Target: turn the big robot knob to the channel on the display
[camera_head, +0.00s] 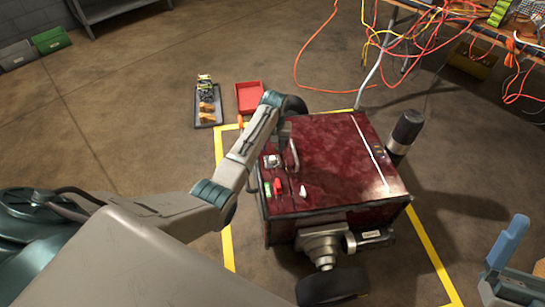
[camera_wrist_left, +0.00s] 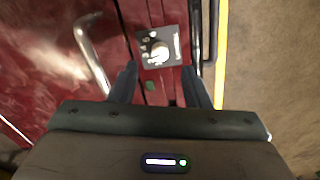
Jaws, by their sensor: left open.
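The big robot is a dark red box-shaped machine (camera_head: 335,150) on wheels. A grey panel with a pale round knob (camera_head: 272,161) sits on its top near the left edge. In the head view my left arm hides part of the machine's edge. I cannot make out a channel display.
A metal handle (camera_head: 293,155) stands beside the knob; green and red parts (camera_head: 272,188) lie nearer. A dark cylinder (camera_head: 406,131) rises at the machine's right. A red tray (camera_head: 249,97) and a dark tray (camera_head: 208,106) lie behind. A blue fingerlike part (camera_head: 510,242) shows lower right.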

